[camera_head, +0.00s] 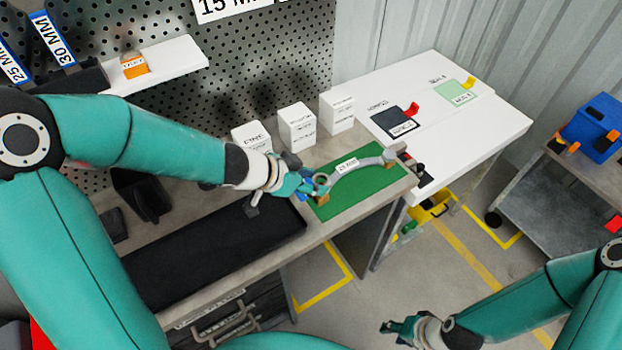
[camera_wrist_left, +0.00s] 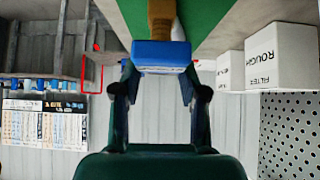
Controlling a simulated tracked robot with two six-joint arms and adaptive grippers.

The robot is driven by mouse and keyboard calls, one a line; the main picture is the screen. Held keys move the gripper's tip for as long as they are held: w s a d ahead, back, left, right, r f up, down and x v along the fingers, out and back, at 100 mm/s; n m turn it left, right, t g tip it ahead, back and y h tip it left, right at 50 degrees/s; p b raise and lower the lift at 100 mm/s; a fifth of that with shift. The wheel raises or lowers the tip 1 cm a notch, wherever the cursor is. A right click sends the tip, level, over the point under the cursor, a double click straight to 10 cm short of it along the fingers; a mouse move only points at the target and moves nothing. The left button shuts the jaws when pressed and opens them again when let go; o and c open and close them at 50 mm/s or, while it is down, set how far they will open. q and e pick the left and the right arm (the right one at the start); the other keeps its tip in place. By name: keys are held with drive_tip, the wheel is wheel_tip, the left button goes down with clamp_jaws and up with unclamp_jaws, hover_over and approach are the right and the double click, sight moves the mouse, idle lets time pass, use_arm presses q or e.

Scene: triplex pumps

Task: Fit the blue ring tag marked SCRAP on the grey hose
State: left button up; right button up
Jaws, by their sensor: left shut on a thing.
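The grey hose (camera_head: 365,163) lies in an arc over a green mat (camera_head: 374,190) on the bench, with a white label (camera_head: 347,166) on it. My left gripper (camera_head: 318,185) is at the hose's left end. It is shut on the blue ring tag (camera_wrist_left: 160,56), which sits between its fingertips in the left wrist view. The SCRAP marking is not readable. In the head view the tag is mostly covered by the fingers, so I cannot tell whether it is around the hose or beside its end. My right gripper (camera_head: 398,326) is low over the floor, away from the bench.
A white table (camera_head: 450,110) with labelled pads is at right.

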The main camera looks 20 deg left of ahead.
use_arm(q)
drive_tip(key=shift+f+b, duration=2)
drive_tip(key=shift+f, duration=0.2)
drive_tip(key=o, duration=1.2)
drive_tip(key=shift+o, duration=0.2)
drive_tip(key=shift+r, duration=0.1)
drive_tip(key=v, duration=1.2)
